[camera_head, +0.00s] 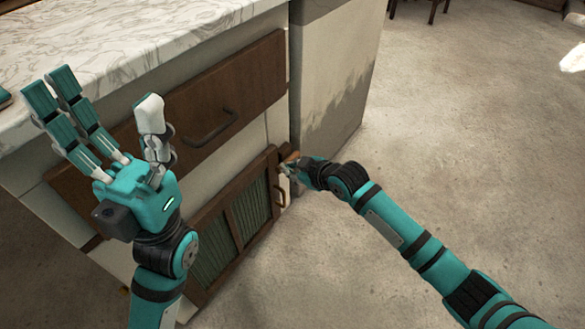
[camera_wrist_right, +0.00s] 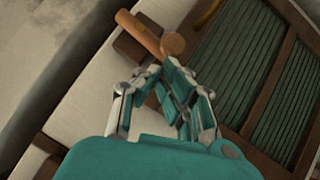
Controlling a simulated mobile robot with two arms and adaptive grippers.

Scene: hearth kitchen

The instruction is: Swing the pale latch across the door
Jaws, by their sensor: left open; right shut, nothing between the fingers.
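The pale latch is a light orange-brown wooden bar (camera_wrist_right: 139,30) with a rounded knob at one end, at the top of the right wrist view. In the head view the latch (camera_head: 292,156) shows only as a small bit at the door's upper right corner. The door (camera_head: 232,220) has a brown frame and green slatted panels, and looks closed. My right gripper (camera_head: 288,170) is shut and empty, its fingertips (camera_wrist_right: 170,82) just below the knob; contact is unclear. My left gripper (camera_head: 98,103) is open and empty.
A brown drawer (camera_head: 220,100) with a dark handle sits above the door, under a marble counter (camera_head: 120,45). A grey-sided unit (camera_head: 335,75) stands behind right. The floor at right is open.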

